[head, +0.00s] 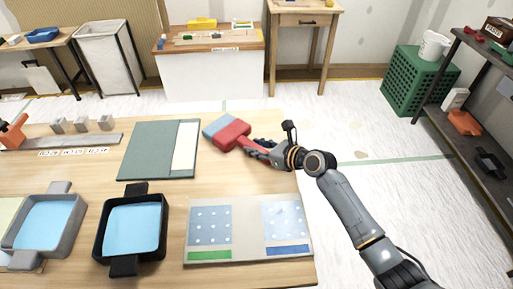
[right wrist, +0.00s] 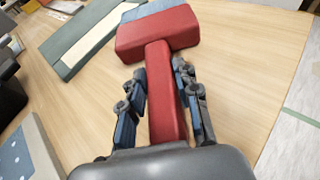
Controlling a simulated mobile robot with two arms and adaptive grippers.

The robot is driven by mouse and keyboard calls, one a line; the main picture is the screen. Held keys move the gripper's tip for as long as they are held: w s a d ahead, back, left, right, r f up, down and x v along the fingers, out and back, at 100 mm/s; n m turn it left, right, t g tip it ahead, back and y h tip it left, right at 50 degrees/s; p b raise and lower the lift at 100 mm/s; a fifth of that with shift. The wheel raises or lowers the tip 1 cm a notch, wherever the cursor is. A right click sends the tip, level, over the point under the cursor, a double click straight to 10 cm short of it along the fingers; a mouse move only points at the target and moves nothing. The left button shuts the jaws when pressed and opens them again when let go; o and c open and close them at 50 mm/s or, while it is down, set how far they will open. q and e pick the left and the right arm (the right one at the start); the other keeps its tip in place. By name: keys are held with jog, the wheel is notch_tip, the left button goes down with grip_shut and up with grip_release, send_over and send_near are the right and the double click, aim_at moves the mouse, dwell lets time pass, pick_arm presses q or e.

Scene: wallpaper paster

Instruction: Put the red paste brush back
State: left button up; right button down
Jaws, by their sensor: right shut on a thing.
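The red paste brush (head: 232,136) has a red head and handle with blue-grey bristles, and it is over the right part of the wooden table. My right gripper (head: 262,149) is shut on its handle, with the brush head pointing away to the left. In the right wrist view the brush (right wrist: 158,38) extends forward from between the fingers of my right gripper (right wrist: 163,85). Whether the brush touches the table or is just above it, I cannot tell. My left gripper is not in view.
The table (head: 90,165) bears a green board with a cream strip (head: 145,150), a black tray (head: 103,240) and a grey tray (head: 78,222) of blue liquid, and a dotted panel (head: 248,253). A grey rack (head: 80,140) and an orange-handled tool (head: 14,132) are at left.

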jog(key=c, duration=1)
grip_release()
jog(key=shift+r, duration=0.1)
jog(key=p+v, duration=0.1)
jog(key=v, duration=1.1)
jog(key=shift+s, duration=0.1)
